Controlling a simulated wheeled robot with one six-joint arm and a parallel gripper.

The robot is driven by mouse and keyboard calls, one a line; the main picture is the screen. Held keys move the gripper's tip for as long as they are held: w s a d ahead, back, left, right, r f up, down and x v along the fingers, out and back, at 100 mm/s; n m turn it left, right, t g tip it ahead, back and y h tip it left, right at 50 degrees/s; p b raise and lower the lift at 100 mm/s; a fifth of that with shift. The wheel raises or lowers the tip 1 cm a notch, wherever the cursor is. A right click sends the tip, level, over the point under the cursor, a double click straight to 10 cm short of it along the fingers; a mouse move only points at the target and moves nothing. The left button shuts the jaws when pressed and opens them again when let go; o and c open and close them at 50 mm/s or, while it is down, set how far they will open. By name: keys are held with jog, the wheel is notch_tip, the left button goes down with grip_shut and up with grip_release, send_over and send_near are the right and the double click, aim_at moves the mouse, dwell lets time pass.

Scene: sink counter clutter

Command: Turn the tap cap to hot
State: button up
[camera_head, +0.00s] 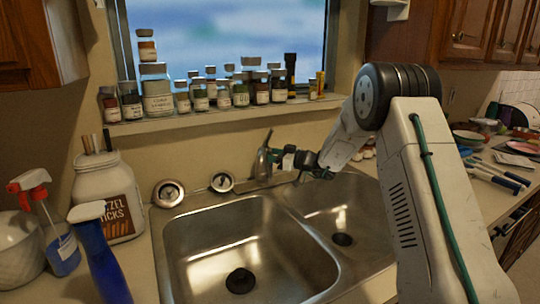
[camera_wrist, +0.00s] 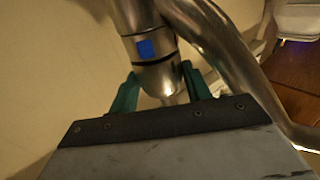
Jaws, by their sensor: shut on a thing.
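The metal tap (camera_head: 263,163) stands at the back of the sink, below the window sill. In the wrist view its shiny body carries a blue square mark (camera_wrist: 146,48) above a dark ring. The rounded tap cap (camera_wrist: 160,78) is on the near side of that ring. My gripper (camera_wrist: 160,72) has one green finger on each side of the cap and is shut on it. In the head view my gripper (camera_head: 277,157) reaches the tap from the right. The cap's near end is partly hidden by my gripper body, and no red mark shows.
The double steel sink (camera_head: 220,228) lies below the tap. A curved metal spout (camera_wrist: 215,45) passes close to my gripper's right side. Several jars (camera_head: 157,97) line the window sill. A white pretzel jar (camera_head: 107,195) and spray bottles (camera_head: 97,255) stand at left.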

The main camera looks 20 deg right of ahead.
jog(key=shift+m+t+h, duration=0.6)
jog(key=shift+h, duration=0.1)
jog(key=shift+r, duration=0.1)
jog(key=o, duration=0.7)
